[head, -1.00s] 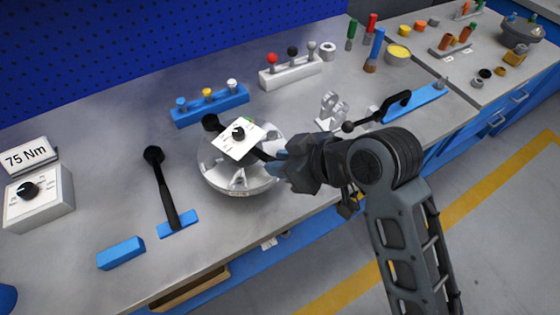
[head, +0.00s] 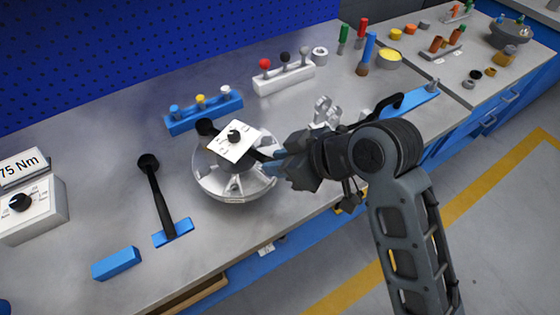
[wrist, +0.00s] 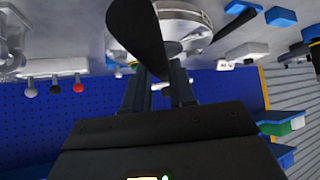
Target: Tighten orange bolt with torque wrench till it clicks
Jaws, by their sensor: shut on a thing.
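My gripper (head: 277,163) is shut on the dark handle of a torque wrench (head: 206,127). The wrench lies across the top of the round metal flanged shell (head: 208,182), its black end at the shell's far left side. A white plate with a black dial (head: 240,150) sits over the shell's middle and hides part of the wrench. In the wrist view the dark handle (wrist: 138,35) crosses in front of my fingers, with the shell (wrist: 195,15) behind. I cannot see an orange bolt on the shell; the wrench and plate cover much of its top.
A second black tool (head: 157,195) rests on a blue block at left, near a dial box (head: 40,215) and a "75 Nm" sign (head: 22,166). Blue (head: 190,122) and white (head: 285,80) racks stand behind. Another black-handled tool (head: 388,103) lies at right.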

